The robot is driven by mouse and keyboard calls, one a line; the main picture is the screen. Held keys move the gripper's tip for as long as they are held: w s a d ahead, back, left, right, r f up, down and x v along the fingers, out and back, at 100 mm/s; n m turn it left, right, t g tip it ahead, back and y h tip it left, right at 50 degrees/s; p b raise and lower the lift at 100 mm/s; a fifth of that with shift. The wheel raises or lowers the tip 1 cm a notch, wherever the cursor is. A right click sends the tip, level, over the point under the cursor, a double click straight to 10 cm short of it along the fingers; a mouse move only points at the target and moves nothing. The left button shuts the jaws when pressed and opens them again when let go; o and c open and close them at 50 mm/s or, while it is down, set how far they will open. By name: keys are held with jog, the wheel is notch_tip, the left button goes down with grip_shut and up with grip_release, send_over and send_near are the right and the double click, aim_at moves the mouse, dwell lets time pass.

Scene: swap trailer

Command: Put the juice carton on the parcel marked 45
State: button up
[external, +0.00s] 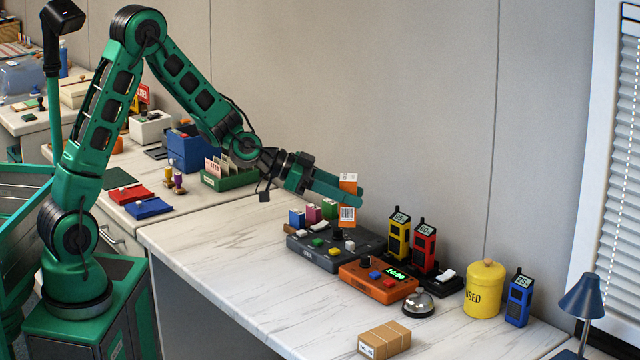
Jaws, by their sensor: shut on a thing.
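My gripper (349,193) is at the end of the outstretched arm, shut on an orange and white carton (347,215) with a barcode. The carton is upright, held above the back of the dark grey device on the white marbled counter. The gripper finger covers its middle. A brown cardboard parcel (385,338) lies at the counter's front edge, well to the right of and nearer than my gripper. It has a white label whose print is too small to read. The parcel's top is bare.
Below the carton are a dark grey device (318,258) with small coloured blocks and an orange clock box (375,286). Yellow (398,240) and red (424,249) handsets, a bell (419,305), a yellow canister (484,290) and a blue handset (519,300) stand rightward. The front-left counter is clear.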

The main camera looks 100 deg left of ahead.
jog(key=w+d+r+m+g+h, duration=0.1)
jog(key=w+d+m+h, duration=0.2)
jog(key=d, duration=0.8)
jog(key=w+d+r+m+h, duration=0.1)
jog(key=w+d+m+h, duration=0.15)
jog(key=d, duration=0.85)
send_over(387, 333)
notch_tip(387, 333, down, 7)
jog(key=shift+f+n, duration=0.25)
jog(key=shift+f, duration=1.7)
jog(key=o, duration=1.2)
jog(key=shift+f, duration=0.1)
